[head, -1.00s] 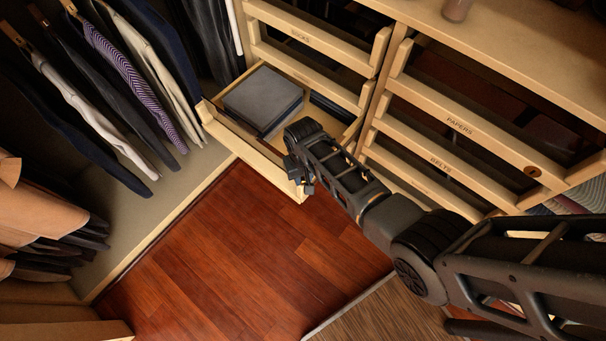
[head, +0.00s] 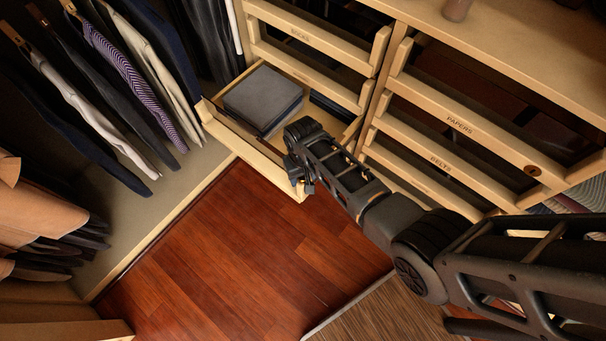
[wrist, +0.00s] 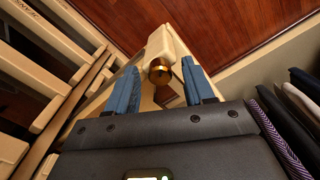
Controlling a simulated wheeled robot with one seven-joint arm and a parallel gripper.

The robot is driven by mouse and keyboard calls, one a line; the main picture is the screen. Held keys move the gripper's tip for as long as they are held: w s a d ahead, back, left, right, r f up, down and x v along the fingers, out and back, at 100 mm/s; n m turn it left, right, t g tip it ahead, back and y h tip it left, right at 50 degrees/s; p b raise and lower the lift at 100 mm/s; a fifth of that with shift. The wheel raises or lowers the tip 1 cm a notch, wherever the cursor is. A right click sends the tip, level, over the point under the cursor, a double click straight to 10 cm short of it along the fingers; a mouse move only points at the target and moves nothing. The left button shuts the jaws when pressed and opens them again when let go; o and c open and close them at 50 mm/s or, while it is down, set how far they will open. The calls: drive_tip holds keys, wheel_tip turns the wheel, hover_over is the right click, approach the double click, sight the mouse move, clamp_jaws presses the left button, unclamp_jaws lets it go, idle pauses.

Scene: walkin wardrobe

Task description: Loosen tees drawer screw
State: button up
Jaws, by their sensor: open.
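An open drawer (head: 245,139) with folded grey garments (head: 263,100) inside stands out from the cabinet in the head view. No label can be read on it. A round brass screw head (wrist: 160,71) shows in the wrist view at a corner of pale wood. My gripper (wrist: 158,68) is open, with its blue fingers to the left and right of the screw and visible gaps to both. In the head view my gripper (head: 299,179) is at the drawer's near right corner, and my arm hides the screw there.
Hanging clothes (head: 120,90) fill the left side. The red wooden floor (head: 235,265) in front of the open drawer is clear.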

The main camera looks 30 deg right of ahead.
sight(303, 178)
drive_tip(key=shift+r+p, duration=0.4)
drive_tip(key=shift+r, duration=3.45)
